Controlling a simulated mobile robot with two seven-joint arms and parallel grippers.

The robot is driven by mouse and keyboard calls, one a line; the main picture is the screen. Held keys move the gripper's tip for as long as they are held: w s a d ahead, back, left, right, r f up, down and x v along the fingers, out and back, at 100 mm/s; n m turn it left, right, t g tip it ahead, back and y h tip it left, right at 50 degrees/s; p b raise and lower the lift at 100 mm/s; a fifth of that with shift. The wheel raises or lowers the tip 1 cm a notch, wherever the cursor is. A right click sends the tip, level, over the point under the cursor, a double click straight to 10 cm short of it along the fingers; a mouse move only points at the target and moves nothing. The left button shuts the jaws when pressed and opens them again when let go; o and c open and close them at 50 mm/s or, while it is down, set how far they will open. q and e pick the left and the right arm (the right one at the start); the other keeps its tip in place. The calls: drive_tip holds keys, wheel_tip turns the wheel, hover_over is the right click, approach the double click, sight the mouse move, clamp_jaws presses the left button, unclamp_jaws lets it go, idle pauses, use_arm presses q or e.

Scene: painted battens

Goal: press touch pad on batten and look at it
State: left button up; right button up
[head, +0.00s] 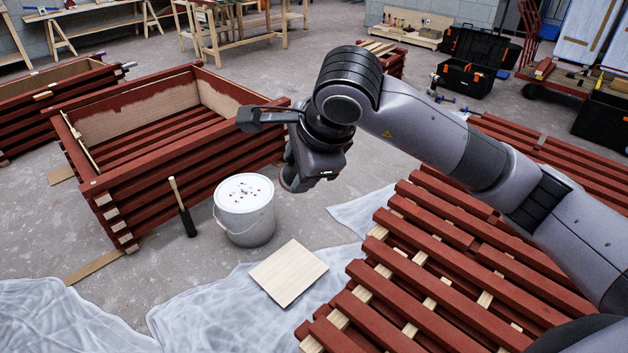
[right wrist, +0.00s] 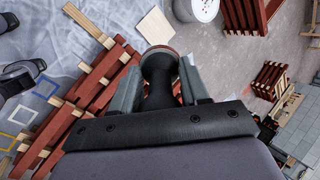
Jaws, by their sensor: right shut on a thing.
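My right gripper (head: 300,168) hangs above the floor near the white bucket, left of the battens. In the right wrist view its two fingers (right wrist: 158,88) are shut on a dark, waisted thing with a round rim, which I take for the touch pad (right wrist: 158,68). In the head view the pad is mostly hidden by the gripper; its pressing face cannot be seen. The red painted battens (head: 440,262) lie in rows on pale crosspieces at the lower right, apart from the pad. They also show in the right wrist view (right wrist: 92,92). My left gripper is in neither view.
A pale square board (head: 289,273) lies on plastic sheeting (head: 215,312). A large red slatted box (head: 150,120) is at the left. Black toolboxes (head: 472,70) stand far back.

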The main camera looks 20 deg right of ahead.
drive_tip(key=a+r+m+t+y, duration=0.2)
drive_tip(key=a+r+m+t, duration=0.2)
drive_tip(key=r+m, duration=0.7)
drive_tip(key=a+r+m+t+y, duration=0.2)
drive_tip(key=a+r+m+t, duration=0.3)
drive_tip(key=r+m, duration=0.7)
drive_tip(key=shift+w+a+r+m+y+b, duration=0.25)
drive_tip(key=shift+a+m, duration=0.95)
drive_tip(key=shift+m, duration=2.1)
drive_tip(key=shift+f, duration=0.15)
